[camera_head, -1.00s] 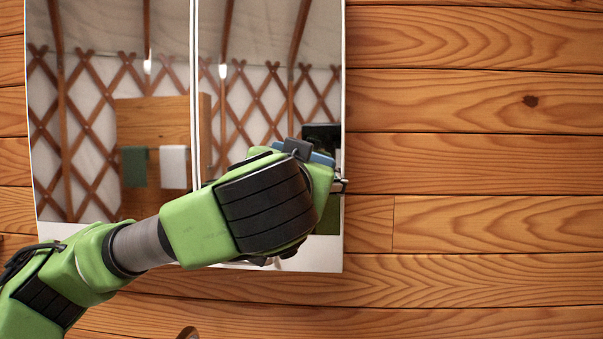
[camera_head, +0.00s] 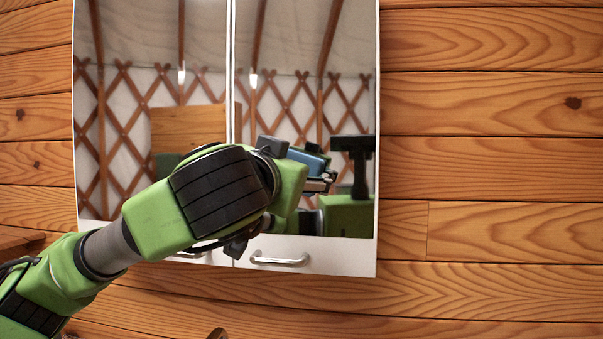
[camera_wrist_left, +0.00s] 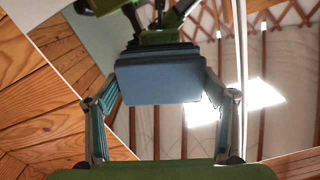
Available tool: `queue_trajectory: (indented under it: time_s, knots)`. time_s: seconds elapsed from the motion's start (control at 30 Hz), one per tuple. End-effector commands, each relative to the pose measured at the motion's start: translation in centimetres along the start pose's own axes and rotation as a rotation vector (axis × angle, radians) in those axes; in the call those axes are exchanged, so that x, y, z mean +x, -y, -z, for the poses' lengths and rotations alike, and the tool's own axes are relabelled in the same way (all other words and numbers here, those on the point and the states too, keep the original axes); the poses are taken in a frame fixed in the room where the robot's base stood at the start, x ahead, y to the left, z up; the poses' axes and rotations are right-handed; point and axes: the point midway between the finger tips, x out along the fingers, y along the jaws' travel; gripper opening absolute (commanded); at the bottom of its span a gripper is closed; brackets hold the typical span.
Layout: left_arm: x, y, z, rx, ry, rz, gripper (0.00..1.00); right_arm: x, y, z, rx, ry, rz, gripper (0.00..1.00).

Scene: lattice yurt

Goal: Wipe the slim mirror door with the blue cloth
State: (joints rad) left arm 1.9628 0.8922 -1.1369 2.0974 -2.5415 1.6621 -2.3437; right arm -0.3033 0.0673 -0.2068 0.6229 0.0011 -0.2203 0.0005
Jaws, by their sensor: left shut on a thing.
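A white wall cabinet has two mirror doors side by side, split by a thin vertical seam. The right mirror door (camera_head: 352,100) looks slightly narrower than the left mirror door (camera_head: 130,100). My left gripper (camera_head: 318,174) is in front of the right door's lower half, shut on the blue cloth (camera_head: 308,158). In the left wrist view the folded cloth (camera_wrist_left: 158,82) sits between the fingers, facing the mirror. Whether it touches the glass I cannot tell. My left arm hides the lower seam and part of both doors. My right gripper is not in view.
A metal handle (camera_head: 279,260) is on the right door's white bottom strip; another handle (camera_head: 190,255) is partly hidden on the left door. The plank wall (camera_head: 490,160) is bare to the right. The mirrors reflect lattice walls and parts of me.

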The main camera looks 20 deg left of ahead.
Motion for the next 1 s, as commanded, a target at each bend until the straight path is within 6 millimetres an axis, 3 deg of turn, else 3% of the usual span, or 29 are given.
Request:
queue_trajectory:
  time_s: [0.47,1.0]
  knots:
    - [-0.4,0.4,-0.2,0.000,-0.001,-0.001,0.59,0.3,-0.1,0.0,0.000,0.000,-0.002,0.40]
    - [-5.6,0.3,-0.1,0.001,-0.002,-0.001,0.59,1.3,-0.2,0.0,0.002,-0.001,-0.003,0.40]
